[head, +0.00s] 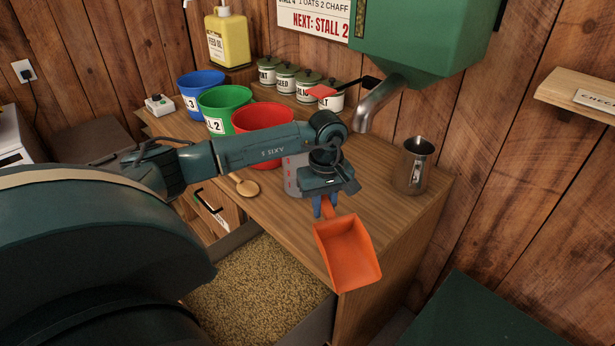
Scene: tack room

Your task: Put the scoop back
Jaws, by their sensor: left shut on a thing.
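An orange scoop (347,258) shows in the head view at the counter's front right edge. Its open tray faces up and looks empty. My left gripper (325,206) is shut on the scoop's short handle, with blue fingertips around it. Most of the handle is hidden by the fingers. I cannot tell whether the scoop touches the counter. An open bin of grain (252,282) lies below and left of the scoop. My right gripper is not in view.
The wooden counter (400,215) carries a metal jug (413,165), a wooden spoon (245,186), and red (262,120), green (222,102) and blue (200,82) buckets. A green hopper (425,40) with a metal spout (378,105) hangs above. A wall shelf (575,92) is at right.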

